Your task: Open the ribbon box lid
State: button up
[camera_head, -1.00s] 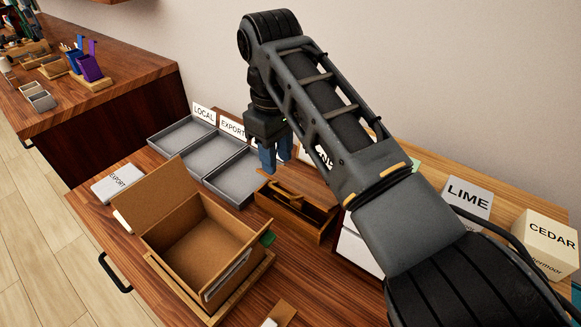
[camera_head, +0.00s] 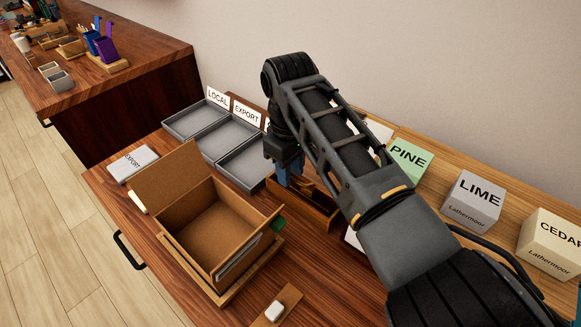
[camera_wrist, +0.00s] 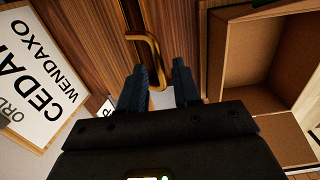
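A brown wooden box (camera_head: 318,212) with a dark top stands behind the open cardboard carton. I take it for the ribbon box; no label shows on it, and my arm hides much of it. My gripper (camera_head: 290,178) is low over its left part in the head view. In the wrist view a brass-coloured handle (camera_wrist: 150,42) stands on a brown wooden surface. The two blue fingers of my gripper (camera_wrist: 159,88) are apart, with the handle's near end between them. Whether they touch it cannot be told.
The open cardboard carton (camera_head: 172,212) stands at front left, with a grey three-part tray (camera_head: 245,165) behind it. Boxes marked PINE (camera_head: 408,160), LIME (camera_head: 473,200) and CEDAR (camera_head: 552,245) stand to the right. A white block (camera_head: 275,311) lies in front.

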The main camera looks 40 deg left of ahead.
grip_shut()
dwell(1.2)
